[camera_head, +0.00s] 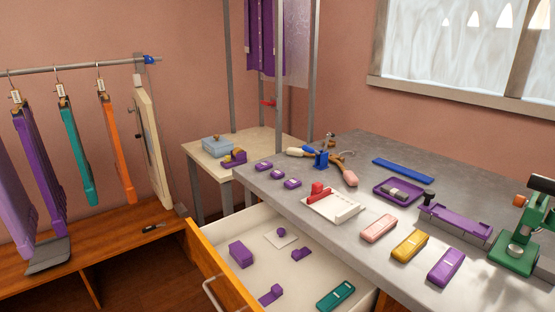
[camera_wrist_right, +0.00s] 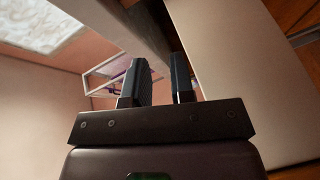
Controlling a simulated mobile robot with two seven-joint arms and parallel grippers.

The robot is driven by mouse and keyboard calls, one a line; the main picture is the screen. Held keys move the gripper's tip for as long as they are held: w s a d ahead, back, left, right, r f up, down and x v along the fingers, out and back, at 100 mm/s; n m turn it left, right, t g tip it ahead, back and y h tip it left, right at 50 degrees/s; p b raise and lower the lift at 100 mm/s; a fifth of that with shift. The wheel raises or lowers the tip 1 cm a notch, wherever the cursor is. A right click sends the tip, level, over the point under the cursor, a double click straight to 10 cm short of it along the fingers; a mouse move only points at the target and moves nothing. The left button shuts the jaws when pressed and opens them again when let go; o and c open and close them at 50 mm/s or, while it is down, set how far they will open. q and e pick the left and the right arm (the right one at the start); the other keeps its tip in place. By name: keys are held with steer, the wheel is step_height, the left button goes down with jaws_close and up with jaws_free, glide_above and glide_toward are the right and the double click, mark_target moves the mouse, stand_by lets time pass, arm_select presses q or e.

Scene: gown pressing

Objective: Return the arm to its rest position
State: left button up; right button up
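My right gripper (camera_wrist_right: 160,72) shows in the right wrist view. Its two dark fingers stand apart with a gap between them, and nothing is held there. A large pale flat surface (camera_wrist_right: 250,70) lies beyond and to the right of the fingers. Neither arm nor gripper shows in the head view. My left gripper is in no view.
In the head view a grey table (camera_head: 330,160) holds tools, a purple tray (camera_head: 399,190) and several coloured cases. An open drawer (camera_head: 233,278) with purple items juts out below. Garments hang from a rail (camera_head: 75,68) at left above a wooden bench (camera_head: 110,250).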

steer(key=s+d+f+m+g+y, duration=0.2)
steer(key=s+d+f+m+y, duration=0.3)
steer(key=s, duration=0.4)
steer(key=s+d+f+m+g+y, duration=0.25)
steer(key=s+d+f, duration=0.25)
steer(key=s+f, duration=0.3)
arm_select(q)
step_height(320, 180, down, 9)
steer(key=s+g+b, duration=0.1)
steer(key=b, duration=0.9)
arm_select(e)
step_height(320, 180, down, 7)
steer(key=s, duration=0.3)
arm_select(q)
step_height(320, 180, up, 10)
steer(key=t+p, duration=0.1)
steer(key=p, duration=1.1)
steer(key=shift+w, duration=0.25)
arm_select(e)
step_height(320, 180, up, 10)
steer(key=w+m, duration=0.1)
steer(key=shift+w+d+f, duration=0.15)
steer(key=shift+d, duration=0.2)
